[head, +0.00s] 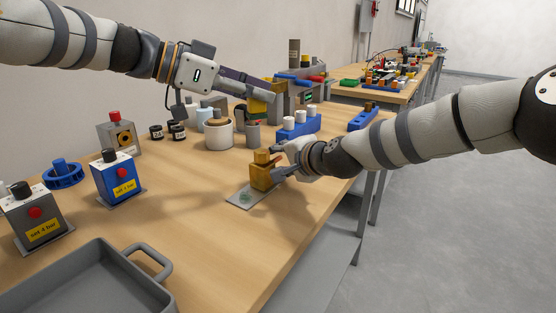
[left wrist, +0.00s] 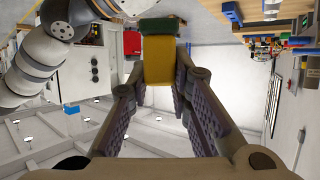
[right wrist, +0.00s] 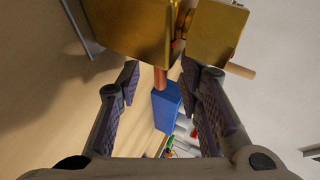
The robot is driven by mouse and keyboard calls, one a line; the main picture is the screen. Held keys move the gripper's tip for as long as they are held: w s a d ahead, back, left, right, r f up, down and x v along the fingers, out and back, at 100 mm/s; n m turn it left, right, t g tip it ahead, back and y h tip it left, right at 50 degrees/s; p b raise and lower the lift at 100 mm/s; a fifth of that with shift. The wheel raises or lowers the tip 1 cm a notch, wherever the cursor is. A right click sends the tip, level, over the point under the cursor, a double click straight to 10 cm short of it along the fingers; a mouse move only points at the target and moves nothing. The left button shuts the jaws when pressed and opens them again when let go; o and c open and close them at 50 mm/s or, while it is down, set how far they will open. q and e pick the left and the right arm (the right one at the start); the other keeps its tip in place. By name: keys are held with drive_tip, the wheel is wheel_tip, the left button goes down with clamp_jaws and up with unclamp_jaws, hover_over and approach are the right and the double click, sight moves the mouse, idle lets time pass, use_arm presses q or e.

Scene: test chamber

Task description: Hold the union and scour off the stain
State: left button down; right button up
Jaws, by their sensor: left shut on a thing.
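The brass union (head: 263,175) stands on a small grey plate (head: 236,201) near the table's front edge. My right gripper (head: 276,165) is at the union, fingers apart. In the right wrist view the brass (right wrist: 130,28) fills the top, just past the fingertips (right wrist: 160,72); contact cannot be told. My left gripper (head: 268,97) is shut on a yellow sponge (left wrist: 158,60) with a green side (left wrist: 160,27). It holds the sponge up, behind and above the union.
A blue rack (head: 299,129) with white-topped pieces stands behind the union. Cans and pots (head: 218,133) stand to its left. Boxes with red buttons (head: 118,178) and a grey tray (head: 85,280) are at left. Bare wood lies between tray and union.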

drive_tip(key=shift+w+a+f, duration=0.25)
drive_tip(key=shift+w+a, duration=0.05)
drive_tip(key=shift+w, duration=0.25)
drive_tip(key=shift+c, duration=0.5)
clamp_jaws()
